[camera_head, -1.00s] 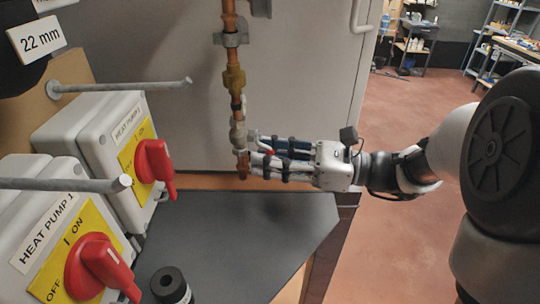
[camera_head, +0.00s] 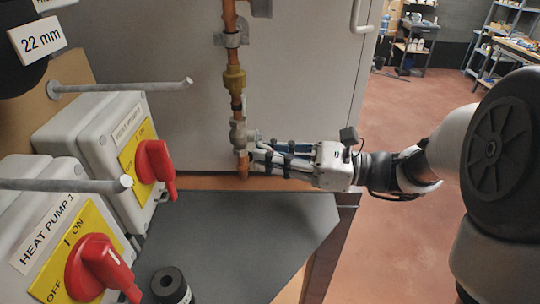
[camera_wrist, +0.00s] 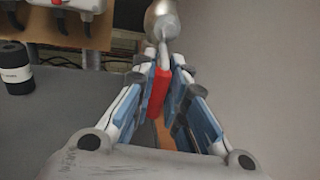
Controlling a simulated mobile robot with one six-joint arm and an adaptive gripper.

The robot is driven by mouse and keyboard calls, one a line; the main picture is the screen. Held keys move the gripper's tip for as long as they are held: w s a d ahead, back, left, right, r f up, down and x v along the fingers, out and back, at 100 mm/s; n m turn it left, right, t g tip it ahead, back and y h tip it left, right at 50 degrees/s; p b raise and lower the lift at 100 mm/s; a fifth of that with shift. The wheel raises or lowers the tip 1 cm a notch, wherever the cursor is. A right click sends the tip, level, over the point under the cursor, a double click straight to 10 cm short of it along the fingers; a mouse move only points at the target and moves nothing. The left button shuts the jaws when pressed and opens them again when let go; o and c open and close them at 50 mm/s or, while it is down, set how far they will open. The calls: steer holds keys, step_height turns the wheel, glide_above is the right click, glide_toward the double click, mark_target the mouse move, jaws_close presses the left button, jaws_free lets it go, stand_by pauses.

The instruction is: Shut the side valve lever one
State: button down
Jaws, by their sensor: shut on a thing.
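The side valve (camera_head: 238,134) is a grey metal body on a vertical copper pipe in front of a pale panel. Its red lever (camera_wrist: 158,92) shows in the wrist view between my fingers, below the rounded metal valve end (camera_wrist: 161,20). In the head view the lever is hidden by my fingers. My gripper (camera_head: 256,154) reaches in from the right, with its fingertips beside the lower pipe; it also shows in the wrist view (camera_wrist: 163,78). It is shut on the red lever, with a blue-padded finger on each side.
Two grey switch boxes with red rotary handles (camera_head: 98,268) (camera_head: 155,162) stand at the left. Two metal rods (camera_head: 120,88) (camera_head: 70,185) stick out near them. A black cylinder (camera_head: 170,285) stands on the dark grey surface (camera_head: 235,245). Open floor lies at the right.

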steer(key=shift+s+p, duration=0.1)
steer(key=shift+p, duration=0.35)
steer(key=m+p, duration=0.1)
steer(key=p, duration=0.3)
steer(key=shift+s+r+m, duration=0.25)
steer(key=shift+r+m, duration=0.1)
steer(key=shift+m, duration=0.05)
steer(key=shift+s+a+r+m+g+h+p, duration=0.1)
steer(key=shift+s+r+m+g+h+p, duration=0.35)
steer(key=shift+m+p, duration=2.85)
steer(key=shift+s+d+r+m+g+h+p, duration=0.15)
steer(key=shift+s+r+m+g+p, duration=0.95)
steer(key=shift+p, duration=4.15)
steer(key=shift+s+a+r+m+g+h+p, duration=0.15)
steer(key=shift+s+r+m+h+p, duration=0.25)
steer(key=shift+m+p, duration=3.05)
steer(key=shift+r+n+p, duration=0.1)
steer(key=shift+n+p, duration=0.65)
steer(key=shift+p, duration=0.05)
steer(key=c, duration=1.7)
jaws_free()
steer(key=shift+s, duration=0.1)
steer(key=shift+o, duration=0.6)
